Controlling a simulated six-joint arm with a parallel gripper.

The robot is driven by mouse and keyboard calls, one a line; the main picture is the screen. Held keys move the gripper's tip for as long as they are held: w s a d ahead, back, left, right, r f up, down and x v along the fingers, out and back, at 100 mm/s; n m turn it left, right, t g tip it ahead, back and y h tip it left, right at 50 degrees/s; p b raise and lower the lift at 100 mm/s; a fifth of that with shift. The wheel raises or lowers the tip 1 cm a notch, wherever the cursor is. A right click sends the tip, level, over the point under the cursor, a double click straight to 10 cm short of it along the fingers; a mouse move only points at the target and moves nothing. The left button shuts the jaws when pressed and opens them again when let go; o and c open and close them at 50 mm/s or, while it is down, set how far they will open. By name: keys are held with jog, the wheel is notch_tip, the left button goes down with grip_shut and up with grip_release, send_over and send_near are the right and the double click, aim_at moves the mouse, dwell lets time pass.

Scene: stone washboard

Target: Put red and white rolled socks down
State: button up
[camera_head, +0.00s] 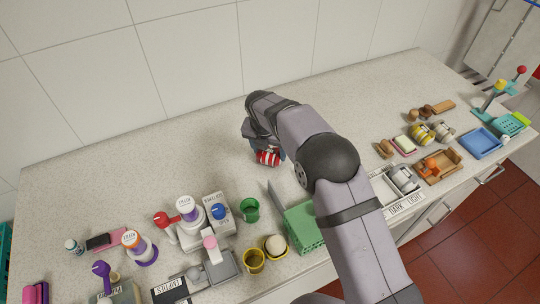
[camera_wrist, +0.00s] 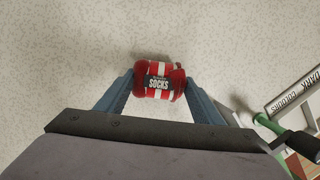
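The red and white rolled socks (camera_wrist: 158,80) show in the wrist view as a red bundle with white stripes and a dark label reading "SOCKS". My gripper (camera_wrist: 160,84) has one blue-grey finger on each side of the bundle, and both fingertips appear to touch it. In the head view the socks (camera_head: 268,158) are at the end of my arm, over the back middle of the counter, partly hidden by my gripper (camera_head: 264,151). I cannot tell whether the socks touch the counter.
The speckled counter (camera_head: 150,150) is clear around the socks. In front are a green basket (camera_head: 303,228), a green cup (camera_head: 249,210) and a yellow cup (camera_head: 254,261). Bottles and a pump stand left. A grey tray (camera_head: 390,188) marked "DARK" and "LIGHT" and brushes lie right.

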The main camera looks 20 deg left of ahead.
aim_at(269, 152)
jog(key=shift+r, duration=0.15)
jog(key=shift+c, duration=0.5)
jog(key=shift+r, duration=0.25)
notch_tip(269, 152, up, 9)
jog(key=b, duration=0.3)
jog(key=w+d+r+m+h+p, duration=0.1)
jog(key=w+d+r+m, duration=0.15)
jog(key=d+r, duration=0.55)
jog(key=w+d+r+m, duration=0.2)
jog(key=w+d+r, duration=0.15)
jog(key=d, duration=0.85)
jog(key=s+d+f, duration=0.1)
jog(key=s+d, duration=0.4)
jog(key=d, duration=0.3)
jog(key=s+d+f+m+g+h, duration=0.1)
jog(key=s+d+f+m, duration=0.2)
jog(key=s+f, duration=0.3)
jog(key=shift+s+d+f+m, duration=0.25)
jog(key=shift+f+m, duration=0.5)
jog(key=shift+f, duration=1.1)
jog(key=shift+s, duration=0.1)
